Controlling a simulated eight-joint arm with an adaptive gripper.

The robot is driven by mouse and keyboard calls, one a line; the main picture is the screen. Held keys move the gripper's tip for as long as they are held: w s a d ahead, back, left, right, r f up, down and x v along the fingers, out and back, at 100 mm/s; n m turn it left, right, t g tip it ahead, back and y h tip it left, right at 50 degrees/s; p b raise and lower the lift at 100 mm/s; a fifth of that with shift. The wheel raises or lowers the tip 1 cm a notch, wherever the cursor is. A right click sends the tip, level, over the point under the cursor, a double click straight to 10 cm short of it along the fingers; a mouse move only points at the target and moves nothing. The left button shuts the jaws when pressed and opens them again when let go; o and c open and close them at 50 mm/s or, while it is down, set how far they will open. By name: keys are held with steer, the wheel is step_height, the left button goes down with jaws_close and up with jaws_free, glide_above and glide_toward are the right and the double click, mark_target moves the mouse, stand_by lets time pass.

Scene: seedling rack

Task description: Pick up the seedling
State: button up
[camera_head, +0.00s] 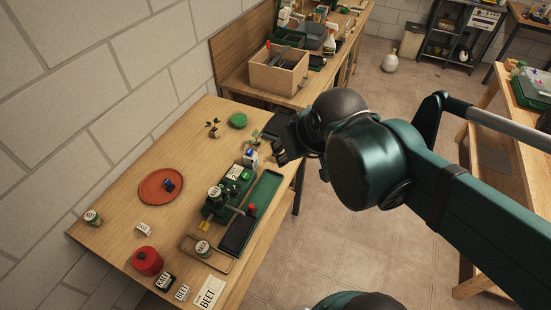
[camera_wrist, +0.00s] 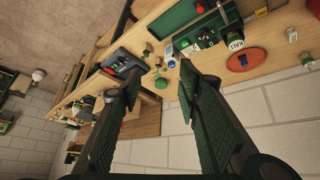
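In the head view a small seedling (camera_head: 214,133) with dark green leaves stands in a pot on the wooden table, left of a green disc. A second, paler leafy plant (camera_head: 255,136) shows nearer my arm, its base not clear. My gripper (camera_head: 279,150) is over the table's right edge, to the right of both plants and apart from them. In the wrist view my gripper (camera_wrist: 160,72) has its two fingers spread wide with nothing between them. Small items lie beyond the fingertips; I cannot tell for sure which is a seedling.
A green rack (camera_head: 266,189) with labelled tins and a tray lies along the table's right side. A red saucer (camera_head: 150,193) holds a small blue item. A wooden box (camera_head: 279,74) sits on the bench behind.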

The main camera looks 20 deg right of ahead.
steer(key=w+d+f+n+g, duration=0.1)
steer(key=w+f+n+g, duration=0.15)
steer(key=w, duration=0.65)
steer(key=n+g+b, duration=0.1)
steer(key=n+g, duration=0.3)
steer(key=n, duration=0.3)
glide_above(275, 158)
steer(key=w, duration=0.1)
steer(key=f, duration=2.1)
steer(key=shift+d+f, duration=0.3)
steer(key=shift+w+d+f, duration=0.1)
steer(key=shift+w+f, duration=0.15)
steer(key=shift+f, duration=0.4)
steer(key=shift+f+b, duration=0.3)
steer(key=shift+f, duration=0.95)
steer(key=shift+f, duration=0.1)
steer(key=shift+s+f, duration=0.1)
steer(key=shift+f, duration=2.45)
